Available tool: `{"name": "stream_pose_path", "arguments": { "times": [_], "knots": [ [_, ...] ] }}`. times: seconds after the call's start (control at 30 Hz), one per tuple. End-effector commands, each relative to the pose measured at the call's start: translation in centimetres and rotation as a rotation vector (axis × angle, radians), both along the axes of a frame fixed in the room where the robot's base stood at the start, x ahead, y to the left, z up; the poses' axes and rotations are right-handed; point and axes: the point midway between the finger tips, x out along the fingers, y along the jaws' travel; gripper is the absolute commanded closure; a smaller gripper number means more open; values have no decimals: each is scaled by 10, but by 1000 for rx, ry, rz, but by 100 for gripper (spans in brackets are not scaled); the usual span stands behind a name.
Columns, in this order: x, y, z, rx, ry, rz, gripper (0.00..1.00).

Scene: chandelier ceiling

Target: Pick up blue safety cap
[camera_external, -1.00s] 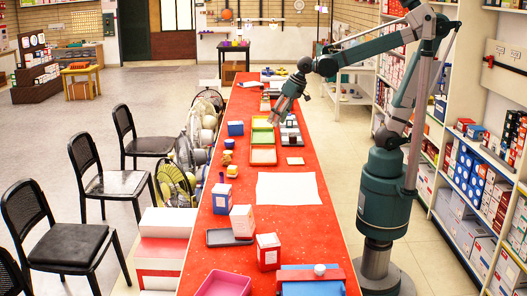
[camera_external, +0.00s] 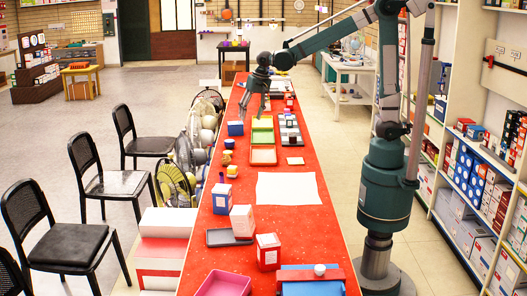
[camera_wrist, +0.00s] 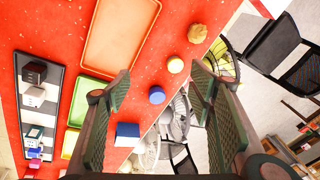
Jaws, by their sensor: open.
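The blue safety cap (camera_wrist: 157,95) is a small round blue disc on the red table, seen from above between my fingers in the wrist view. In the external view the cap (camera_external: 229,143) is near the table's left edge, in front of a blue box (camera_external: 236,128). My gripper (camera_external: 252,110) points down above the table, beyond the cap and a little to its right. In the wrist view my gripper (camera_wrist: 162,84) is open, with nothing between its fingers and the cap well below them.
The blue box also shows beside the cap in the wrist view (camera_wrist: 127,134). Green (camera_external: 262,137) and orange (camera_external: 263,156) trays stand to the right. Fans (camera_external: 183,155) stand off the left edge.

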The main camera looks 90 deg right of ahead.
Motion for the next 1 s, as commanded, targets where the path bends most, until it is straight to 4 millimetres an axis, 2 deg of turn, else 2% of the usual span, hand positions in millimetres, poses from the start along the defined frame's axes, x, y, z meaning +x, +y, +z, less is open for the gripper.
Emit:
{"name": "stream_pose_path", "arguments": {
  "times": [0.1, 0.47, 1.0],
  "knots": [
    [17, -14, -4, 16, 18, -60, 47],
    [58, -56, -29, 61, 74, -249, 47],
    [108, -122, -86, 115, 158, -538, 47]
  ]
}}
